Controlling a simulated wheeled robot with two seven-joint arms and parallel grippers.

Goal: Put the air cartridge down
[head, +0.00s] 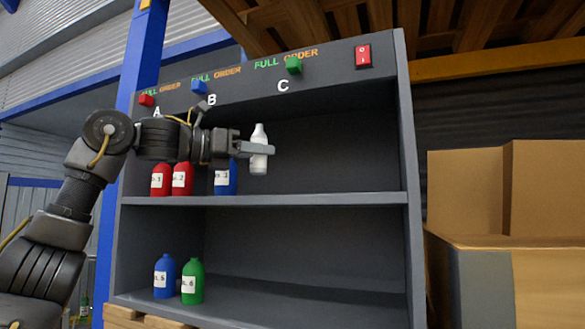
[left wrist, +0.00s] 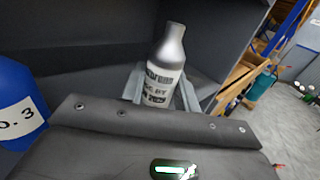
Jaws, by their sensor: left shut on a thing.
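The air cartridge (head: 259,160) is a small white-grey bottle with a narrow neck. My left gripper (head: 262,149) is shut on it and holds it upright in front of the upper shelf opening, under the letter C. Its base appears above the level of the shelf board (head: 300,200); I cannot tell how far into the shelf it is. In the left wrist view the cartridge (left wrist: 165,72) stands between the two fingers (left wrist: 160,88), with a printed label facing me. My right gripper is not in view.
Red bottles (head: 182,179) and a blue bottle (head: 226,180) stand on the upper shelf, left of the cartridge. A blue (head: 165,277) and a green bottle (head: 193,282) stand below. The upper shelf's right part is clear. Cardboard boxes (head: 480,195) stand right.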

